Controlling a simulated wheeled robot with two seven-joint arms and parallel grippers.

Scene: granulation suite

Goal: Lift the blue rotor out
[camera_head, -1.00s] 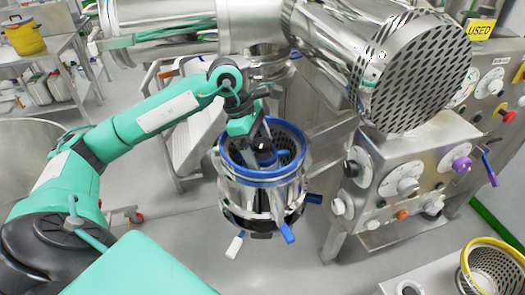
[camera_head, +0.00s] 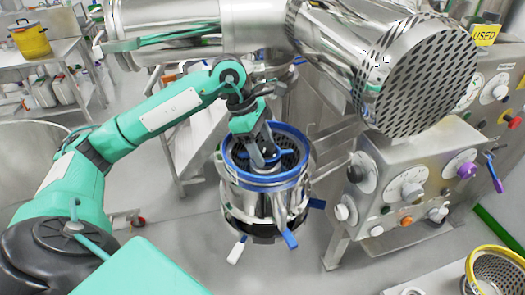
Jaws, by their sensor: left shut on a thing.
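The blue rotor (camera_head: 268,155) sits inside a steel cylindrical housing (camera_head: 262,205) with a blue rim. Only its upper part shows, and the housing wall hides the rest. My left gripper (camera_head: 266,158) reaches down from above into the housing's open top and is shut on the rotor's blue top part. The fingertips are partly hidden by the gripper itself. A dark perforated screen (camera_head: 290,160) shows inside the rim. My right gripper is not in view.
A large steel perforated cylinder (camera_head: 415,85) hangs over the right side. A control panel (camera_head: 405,185) with knobs stands to the right of the housing. A yellow-rimmed sieve (camera_head: 492,270) is at the lower right. Open floor (camera_head: 190,240) lies left of the housing.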

